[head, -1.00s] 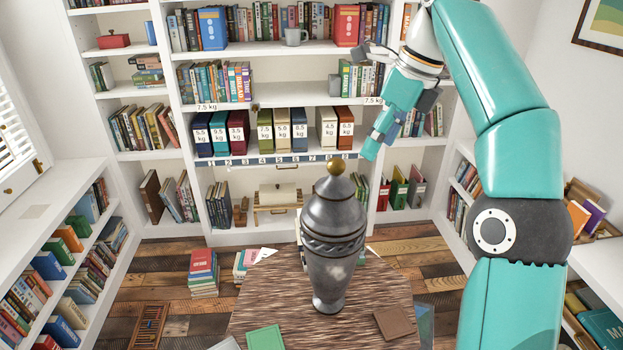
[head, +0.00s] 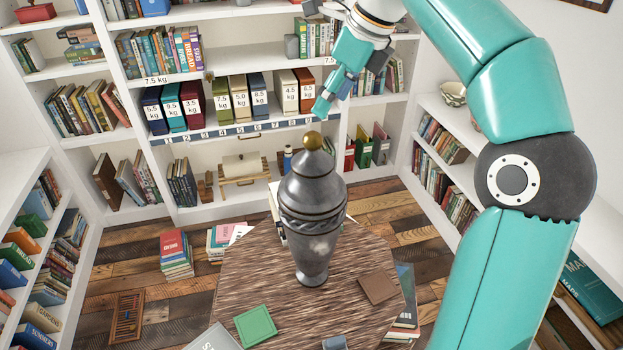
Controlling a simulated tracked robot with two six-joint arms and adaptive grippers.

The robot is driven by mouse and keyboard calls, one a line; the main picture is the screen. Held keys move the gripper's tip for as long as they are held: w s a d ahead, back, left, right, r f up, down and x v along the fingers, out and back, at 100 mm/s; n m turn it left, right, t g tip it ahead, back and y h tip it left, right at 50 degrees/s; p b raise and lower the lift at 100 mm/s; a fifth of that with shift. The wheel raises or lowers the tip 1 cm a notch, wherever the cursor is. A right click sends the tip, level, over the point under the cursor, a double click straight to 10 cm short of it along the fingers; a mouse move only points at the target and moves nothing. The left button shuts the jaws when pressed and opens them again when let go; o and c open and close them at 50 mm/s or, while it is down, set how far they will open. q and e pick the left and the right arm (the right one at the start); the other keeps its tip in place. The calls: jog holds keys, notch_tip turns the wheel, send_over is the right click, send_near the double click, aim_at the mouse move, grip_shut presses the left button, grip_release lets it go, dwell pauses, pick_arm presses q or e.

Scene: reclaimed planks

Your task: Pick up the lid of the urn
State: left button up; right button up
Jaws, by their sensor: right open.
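A dark grey metal urn (head: 312,250) stands upright on a round wooden table. Its lid (head: 310,177) sits on top, domed, with a round brass knob (head: 313,141). My right gripper (head: 322,106) is above the knob in the picture, pointing down and to the left. It looks empty and apart from the lid; its depth relative to the urn is hard to judge. My left gripper is not in view.
The round table (head: 255,275) also carries a green book (head: 256,326) and a brown book (head: 377,287). Book stacks (head: 176,256) stand on the plank floor to the left. Tall white shelves with books and labelled boxes (head: 193,103) fill the back; low shelves line both sides.

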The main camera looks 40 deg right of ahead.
aim_at(314, 134)
jog(key=x, duration=1)
jog(key=shift+w+f, duration=0.15)
jog(key=shift+f, duration=0.15)
grip_shut()
jog(key=shift+r, duration=0.1)
